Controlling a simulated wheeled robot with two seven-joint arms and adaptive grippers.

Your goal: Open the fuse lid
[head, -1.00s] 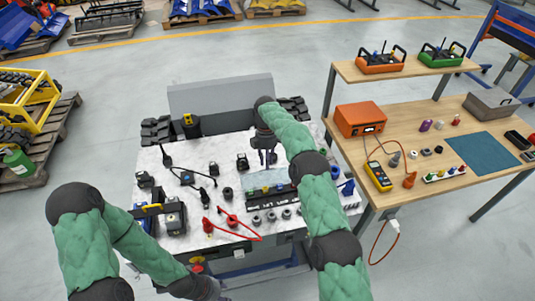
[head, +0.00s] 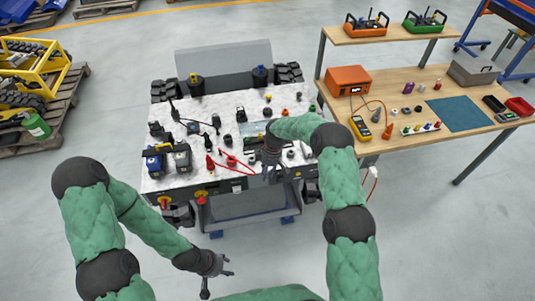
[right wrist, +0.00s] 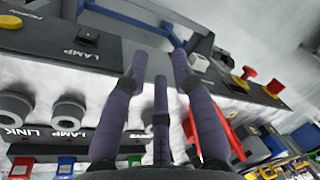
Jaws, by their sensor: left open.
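A pale translucent panel (head: 252,128), perhaps the fuse lid, lies on the carrier's speckled white top (head: 218,140), partly hidden by my right arm. My right gripper (head: 270,178) points down at the carrier's front edge, below that panel. In the right wrist view its purple fingers (right wrist: 158,75) are apart with nothing between them. Red, blue and green blocks (right wrist: 65,165) show at the bottom of that view, beside the "LAMP LINK" lettering. My left gripper (head: 226,266) is open and empty, low in front of the carrier and away from its top.
Red cables (head: 230,160), black plugs and several round knobs crowd the carrier top. A wooden bench (head: 400,145) with tools stands at the right. Floor is clear in front of the carrier.

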